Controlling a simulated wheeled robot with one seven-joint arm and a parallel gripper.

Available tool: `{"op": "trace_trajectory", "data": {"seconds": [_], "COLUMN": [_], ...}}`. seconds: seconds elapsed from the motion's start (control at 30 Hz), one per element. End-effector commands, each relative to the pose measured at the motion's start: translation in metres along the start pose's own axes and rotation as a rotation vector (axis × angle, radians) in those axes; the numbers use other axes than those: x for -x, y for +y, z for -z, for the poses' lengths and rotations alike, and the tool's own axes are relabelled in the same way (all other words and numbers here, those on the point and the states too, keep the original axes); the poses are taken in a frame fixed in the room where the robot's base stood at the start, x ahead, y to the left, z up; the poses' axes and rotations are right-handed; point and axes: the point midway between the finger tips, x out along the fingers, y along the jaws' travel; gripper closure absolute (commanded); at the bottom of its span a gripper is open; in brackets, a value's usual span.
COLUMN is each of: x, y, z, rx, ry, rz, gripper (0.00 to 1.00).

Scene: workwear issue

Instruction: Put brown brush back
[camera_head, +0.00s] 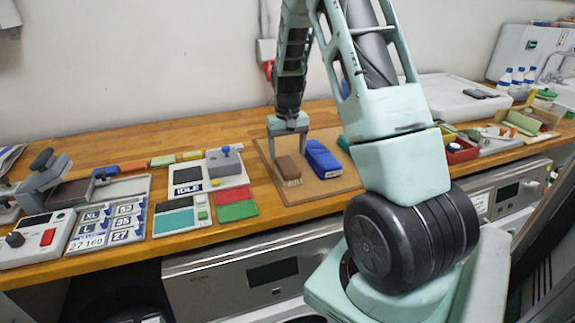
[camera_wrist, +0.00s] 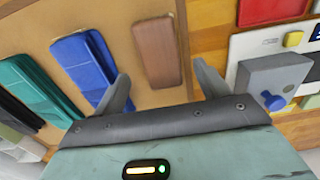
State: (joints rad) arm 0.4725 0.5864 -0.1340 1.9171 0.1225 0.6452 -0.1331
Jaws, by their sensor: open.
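The brown brush (camera_head: 288,170), with pale bristles along its lower side, lies on the left part of a tan board (camera_head: 326,188) on the wooden counter. In the wrist view the brown brush (camera_wrist: 160,52) shows its flat brown top ahead of my gripper, between the lines of the two fingers. My gripper (camera_head: 288,152) points down over the brush, its fingers apart; the wrist view also shows the open fingers (camera_wrist: 162,88) with nothing between them. I cannot tell the exact height of the fingertips above the brush.
A blue item (camera_head: 322,160) lies close right of the brush, with a green one (camera_head: 344,144) partly behind my arm. Left of the board are red (camera_head: 237,211) and green pads and a grey device (camera_head: 224,162). Bare counter (camera_head: 130,140) runs along the wall.

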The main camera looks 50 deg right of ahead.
Motion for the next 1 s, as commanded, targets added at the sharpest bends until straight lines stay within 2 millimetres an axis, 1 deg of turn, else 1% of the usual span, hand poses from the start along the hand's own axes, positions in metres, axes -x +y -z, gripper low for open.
{"op": "trace_trajectory", "data": {"seconds": [0.03, 0.1, 0.2, 0.3, 0.5, 0.57, 0.6, 0.67, 0.77, 0.8, 0.87, 0.9, 0.97, 1.0], "x": [0.010, 0.024, 0.039, 0.050, 0.058, 0.058, 0.059, 0.062, 0.067, 0.070, 0.075, 0.078, 0.082, 0.085], "y": [0.000, 0.000, 0.000, 0.000, 0.000, -0.004, -0.010, -0.026, -0.073, -0.097, -0.133, -0.157, -0.188, -0.208], "z": [0.001, 0.001, 0.001, 0.001, 0.000, -0.001, -0.003, -0.008, -0.028, -0.040, -0.064, -0.082, -0.113, -0.135], "rx": [0.000, -0.001, -0.001, 0.000, 0.000, 0.006, 0.017, 0.047, 0.137, 0.185, 0.266, 0.323, 0.410, 0.470], "ry": [0.006, 0.004, 0.004, 0.003, -0.001, -0.001, 0.000, 0.001, 0.001, 0.001, 0.000, -0.002, -0.005, -0.006], "rz": [0.000, 0.000, 0.000, 0.000, 0.000, 0.002, 0.005, 0.013, 0.035, 0.046, 0.061, 0.071, 0.083, 0.089], "gripper": [0.26, 0.26, 0.26, 0.26, 0.26, 0.26, 0.26, 0.26, 0.26, 0.26, 0.26, 0.26, 0.26, 0.26]}}
